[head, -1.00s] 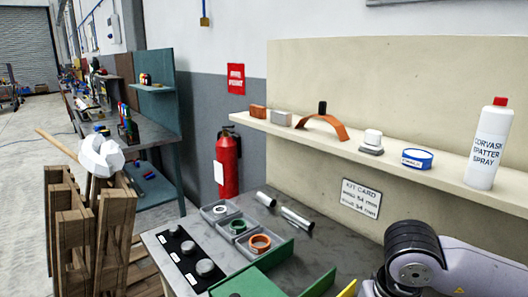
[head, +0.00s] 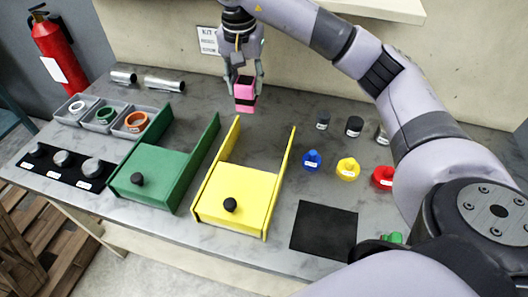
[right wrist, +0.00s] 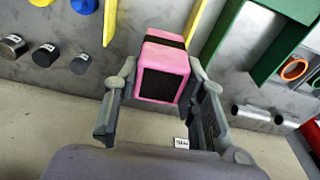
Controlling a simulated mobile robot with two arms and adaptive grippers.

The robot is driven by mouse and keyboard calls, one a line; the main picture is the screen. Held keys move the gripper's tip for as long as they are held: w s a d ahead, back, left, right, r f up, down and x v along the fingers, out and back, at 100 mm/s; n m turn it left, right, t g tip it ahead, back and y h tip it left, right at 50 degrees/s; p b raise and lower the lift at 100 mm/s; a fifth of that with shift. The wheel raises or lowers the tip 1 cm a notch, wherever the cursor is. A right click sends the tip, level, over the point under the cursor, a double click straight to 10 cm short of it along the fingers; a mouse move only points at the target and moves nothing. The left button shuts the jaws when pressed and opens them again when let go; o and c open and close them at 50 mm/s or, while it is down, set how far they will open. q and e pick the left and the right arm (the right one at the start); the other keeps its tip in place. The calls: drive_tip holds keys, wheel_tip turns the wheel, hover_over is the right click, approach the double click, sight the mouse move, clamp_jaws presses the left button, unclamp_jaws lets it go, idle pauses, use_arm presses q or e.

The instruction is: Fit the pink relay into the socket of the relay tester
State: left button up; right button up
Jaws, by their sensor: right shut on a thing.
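The pink relay (head: 245,97), a pink block with a black band, is held by my right gripper (head: 245,80) above the back middle of the grey table. In the right wrist view the relay (right wrist: 166,66) sits between the two fingers of the gripper (right wrist: 163,74), its dark face toward the camera. The gripper is shut on it. I cannot pick out a relay tester or its socket in these views. My left gripper is not in view.
Below the relay, a yellow fixture (head: 237,198) and a green fixture (head: 152,180) have raised walls. Grey trays (head: 101,118) with rings are at left. Blue, yellow and red knobs (head: 348,168) and a black mat (head: 324,229) are at right. Metal tubes (head: 164,84) lie behind.

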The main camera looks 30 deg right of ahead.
drive_tip(key=shift+w+d+f, duration=0.15)
drive_tip(key=shift+d, duration=0.1)
drive_tip(key=shift+m, duration=0.3)
wheel_tip(320, 180, down, 19)
drive_tip(key=p, duration=0.5)
drive_tip(key=shift+d+f, duration=0.1)
drive_tip(key=shift+d, duration=0.05)
drive_tip(key=shift+f, duration=0.15)
drive_tip(key=shift+f, duration=0.1)
drive_tip(key=shift+f, duration=0.15)
drive_tip(key=o, duration=1.4)
